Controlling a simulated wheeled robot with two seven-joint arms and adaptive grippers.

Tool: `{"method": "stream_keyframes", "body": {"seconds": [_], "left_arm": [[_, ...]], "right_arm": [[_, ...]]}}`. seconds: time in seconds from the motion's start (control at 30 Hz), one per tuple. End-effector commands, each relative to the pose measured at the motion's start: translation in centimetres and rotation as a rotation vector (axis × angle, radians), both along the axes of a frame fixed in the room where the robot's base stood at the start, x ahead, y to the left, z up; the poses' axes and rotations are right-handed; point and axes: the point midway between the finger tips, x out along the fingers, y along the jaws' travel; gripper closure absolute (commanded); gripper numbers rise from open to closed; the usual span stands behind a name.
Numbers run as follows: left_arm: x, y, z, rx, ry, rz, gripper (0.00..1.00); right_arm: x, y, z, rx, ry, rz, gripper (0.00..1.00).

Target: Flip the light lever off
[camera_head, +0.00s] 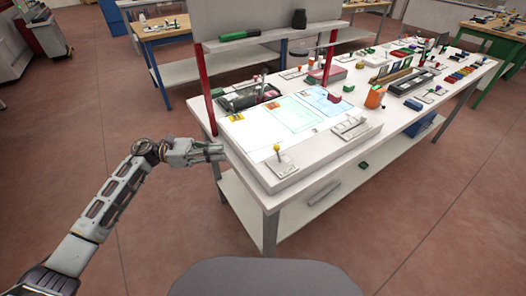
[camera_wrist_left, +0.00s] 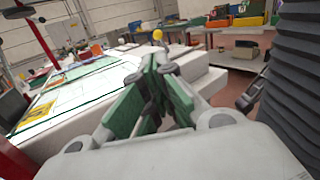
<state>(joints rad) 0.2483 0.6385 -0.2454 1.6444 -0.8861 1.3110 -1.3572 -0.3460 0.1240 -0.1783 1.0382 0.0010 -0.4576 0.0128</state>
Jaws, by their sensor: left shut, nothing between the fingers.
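A small lever with a yellow ball knob (camera_head: 277,148) stands upright on a pale base plate (camera_head: 284,166) at the near corner of the white worktable (camera_head: 235,158). No label on it can be read. The yellow knob also shows in the left wrist view (camera_wrist_left: 158,35), beyond the fingertips. My left gripper (camera_head: 222,151) is shut and empty, at the table's left edge, to the left of the lever and apart from it. Its green-padded fingers show in the left wrist view (camera_wrist_left: 157,62). My right gripper is not in view.
A bright panel (camera_head: 270,125) with pale green and blue sheets lies behind the lever. A pale block with slots (camera_head: 350,128) and an orange holder (camera_head: 374,97) stand to its right. Red posts (camera_head: 205,85) rise at the table's left edge. Floor left of the table is clear.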

Motion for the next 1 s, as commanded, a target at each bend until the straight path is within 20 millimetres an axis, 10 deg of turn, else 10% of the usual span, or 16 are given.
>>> {"method": "stream_keyframes", "body": {"seconds": [0.47, 1.0], "left_arm": [[0.0, -1.1, 0.1, -0.002, 0.001, 0.0, 1.0], [0.1, -7.7, 0.5, -0.003, 0.001, -0.001, 1.0]], "right_arm": [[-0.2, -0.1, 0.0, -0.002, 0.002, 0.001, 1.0], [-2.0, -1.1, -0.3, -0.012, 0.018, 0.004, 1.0]]}}
